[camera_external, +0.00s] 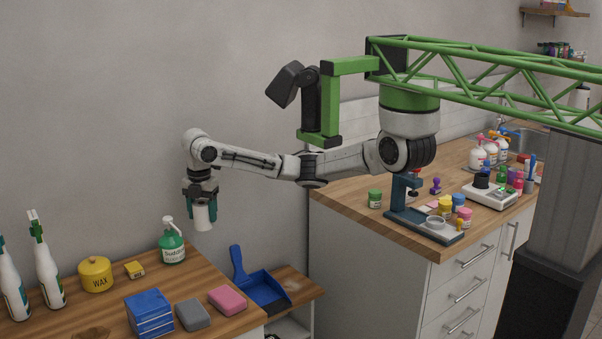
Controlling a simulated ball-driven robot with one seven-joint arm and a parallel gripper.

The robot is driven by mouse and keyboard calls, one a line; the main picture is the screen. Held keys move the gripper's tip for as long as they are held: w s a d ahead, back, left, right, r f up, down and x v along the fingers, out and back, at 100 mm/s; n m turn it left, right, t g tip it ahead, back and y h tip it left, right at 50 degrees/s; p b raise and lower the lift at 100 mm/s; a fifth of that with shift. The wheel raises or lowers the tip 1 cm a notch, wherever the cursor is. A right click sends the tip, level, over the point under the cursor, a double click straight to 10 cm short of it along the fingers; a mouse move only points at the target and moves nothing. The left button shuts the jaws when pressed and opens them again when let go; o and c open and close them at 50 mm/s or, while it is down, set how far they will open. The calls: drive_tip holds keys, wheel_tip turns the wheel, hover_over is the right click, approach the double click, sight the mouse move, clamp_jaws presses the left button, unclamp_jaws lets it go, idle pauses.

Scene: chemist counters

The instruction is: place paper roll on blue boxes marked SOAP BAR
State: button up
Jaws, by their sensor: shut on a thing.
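My gripper (201,197) is shut on a white paper roll (203,216). It holds the roll upright in the air, above and right of the green-and-white bottle. The blue boxes (150,316) form a stack at the front of the left wooden counter. Their marking is too small to read. The gripper and roll are well above the counter and apart from the boxes, which lie lower and to the left in the picture.
Beside the boxes lie a grey block (194,315) and a pink block (228,300). A blue dustpan (263,288) lies right.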

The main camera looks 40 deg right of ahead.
drive_tip(key=s+a+r+n+b, duration=0.2)
drive_tip(key=s+a+r+n, duration=0.2)
drive_tip(key=s+n, duration=0.5)
drive_tip(key=s+a+r+n+b, duration=0.2)
drive_tip(key=s+a+r+n, duration=0.2)
drive_tip(key=s+a+n, duration=0.4)
drive_tip(key=s+a+r+n+b, duration=0.2)
drive_tip(key=s+a+r+n, duration=0.2)
drive_tip(key=s+n, duration=0.5)
drive_tip(key=s+a, duration=0.2)
drive_tip(key=s, duration=0.4)
drive_tip(key=shift+s+n+b, duration=0.15)
drive_tip(key=shift+n+b, duration=0.15)
drive_tip(key=w+a+f, duration=0.1)
drive_tip(key=w+a, duration=0.1)
drive_tip(key=w+a+f, duration=0.1)
drive_tip(key=a, duration=0.1)
drive_tip(key=w+a+f, duration=0.1)
drive_tip(key=w+a, duration=0.1)
drive_tip(key=shift+w+f+b, duration=0.3)
drive_tip(key=shift+f, duration=0.1)
approach(146, 301)
drive_tip(key=shift+s+d+f, duration=0.15)
drive_tip(key=shift+s+d, duration=0.15)
drive_tip(key=shift+d, duration=0.1)
drive_tip(key=shift+w+a+f, duration=0.35)
drive_tip(key=shift+f, duration=1.8)
drive_tip(key=shift+f, duration=0.1)
